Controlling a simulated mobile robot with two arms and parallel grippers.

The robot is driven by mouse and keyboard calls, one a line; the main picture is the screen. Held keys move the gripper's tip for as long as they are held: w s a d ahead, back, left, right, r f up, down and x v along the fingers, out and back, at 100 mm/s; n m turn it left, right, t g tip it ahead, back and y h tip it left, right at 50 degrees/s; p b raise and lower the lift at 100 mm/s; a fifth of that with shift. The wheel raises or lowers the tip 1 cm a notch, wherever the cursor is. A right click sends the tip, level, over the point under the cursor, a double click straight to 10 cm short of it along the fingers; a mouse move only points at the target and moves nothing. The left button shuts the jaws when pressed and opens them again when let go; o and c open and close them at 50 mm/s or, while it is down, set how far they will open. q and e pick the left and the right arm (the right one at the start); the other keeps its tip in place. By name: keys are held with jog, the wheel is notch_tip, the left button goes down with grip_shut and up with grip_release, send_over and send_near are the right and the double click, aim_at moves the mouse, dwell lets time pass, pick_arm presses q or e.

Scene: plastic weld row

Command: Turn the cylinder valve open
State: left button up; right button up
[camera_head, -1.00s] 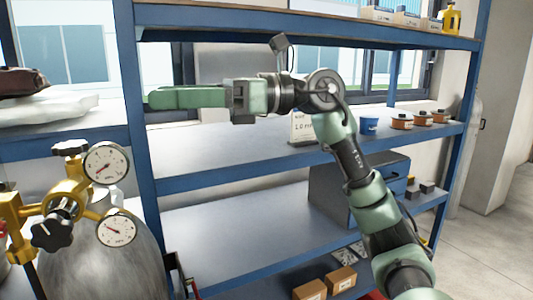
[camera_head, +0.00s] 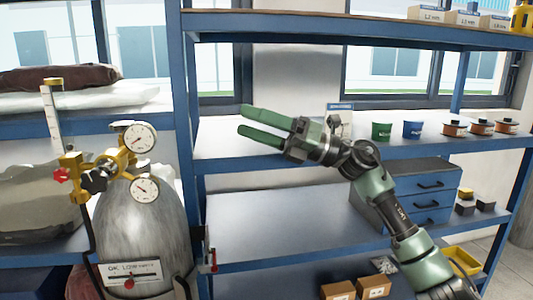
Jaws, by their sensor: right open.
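A grey gas cylinder (camera_head: 145,235) stands at the left with a brass regulator (camera_head: 108,165) at its top. Two round white gauges, an upper one (camera_head: 138,138) and a lower one (camera_head: 144,189), sit on the regulator. A black knob (camera_head: 95,179) faces me and a small red knob (camera_head: 61,175) sticks out at the left end; I cannot tell for sure which is the cylinder valve. My right gripper (camera_head: 242,119) is open and empty, its two green fingers pointing left, right of the gauges and apart from them. My left gripper is out of view.
A blue shelf unit (camera_head: 190,90) stands behind my right arm. A labelled plate (camera_head: 130,272) is in front of the cylinder.

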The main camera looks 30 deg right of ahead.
jog(key=w+d+f+m+t+h, duration=0.1)
jog(key=w+d+f+m+t, duration=0.1)
jog(key=f, duration=0.5)
jog(key=shift+w+d+m+t, duration=0.2)
jog(key=shift+w+m+t, duration=0.3)
jog(key=shift+w+m, duration=1)
jog(key=shift+s+r, duration=0.1)
jog(key=shift+s, duration=0.2)
